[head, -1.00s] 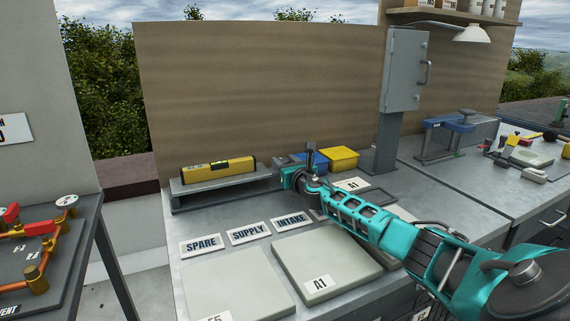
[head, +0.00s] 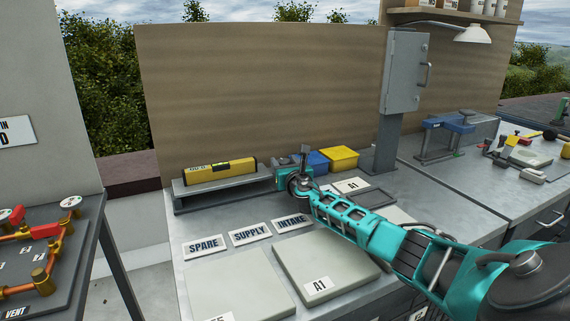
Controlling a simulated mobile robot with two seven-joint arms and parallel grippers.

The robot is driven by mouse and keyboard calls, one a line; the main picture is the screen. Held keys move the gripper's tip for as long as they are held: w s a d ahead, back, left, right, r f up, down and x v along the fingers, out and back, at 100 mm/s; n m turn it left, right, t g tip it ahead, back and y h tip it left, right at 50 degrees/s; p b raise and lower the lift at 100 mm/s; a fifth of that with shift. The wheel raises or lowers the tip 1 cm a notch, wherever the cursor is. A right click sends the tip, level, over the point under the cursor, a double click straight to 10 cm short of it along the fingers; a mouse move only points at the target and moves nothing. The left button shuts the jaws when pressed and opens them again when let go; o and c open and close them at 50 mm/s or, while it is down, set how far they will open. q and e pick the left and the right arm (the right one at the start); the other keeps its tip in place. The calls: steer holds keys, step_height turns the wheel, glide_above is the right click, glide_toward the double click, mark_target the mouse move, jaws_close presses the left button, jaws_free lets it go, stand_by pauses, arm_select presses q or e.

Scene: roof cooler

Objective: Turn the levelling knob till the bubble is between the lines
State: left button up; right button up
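A yellow spirit level (head: 219,171) lies on a low grey platform (head: 210,189) at the back left of the bench. A small bright vial window shows near the middle of the level, but the bubble and its lines are too small to read. My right gripper (head: 283,171) is at the right end of the platform, close to the level's right end. The levelling knob cannot be made out; the gripper and wrist cover that area. Whether the fingers are open or shut, or touch anything, is not clear. My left gripper is out of view.
Blue (head: 313,160) and yellow (head: 340,157) bins stand just behind and right of my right gripper. A grey cabinet on a post (head: 403,75) stands further right. Label plates (head: 250,234) and flat grey pads (head: 320,270) lie in front. Red-handled pipework (head: 40,240) is at left.

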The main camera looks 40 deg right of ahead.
steer(key=shift+s+a+p, duration=0.2)
steer(key=shift+s+p, duration=0.1)
steer(key=shift+s, duration=0.15)
steer(key=p+v, duration=0.2)
steer(key=v, duration=0.8)
steer(key=shift+s+a+p, duration=0.15)
steer(key=shift+p, duration=0.25)
steer(key=shift+v, duration=0.75)
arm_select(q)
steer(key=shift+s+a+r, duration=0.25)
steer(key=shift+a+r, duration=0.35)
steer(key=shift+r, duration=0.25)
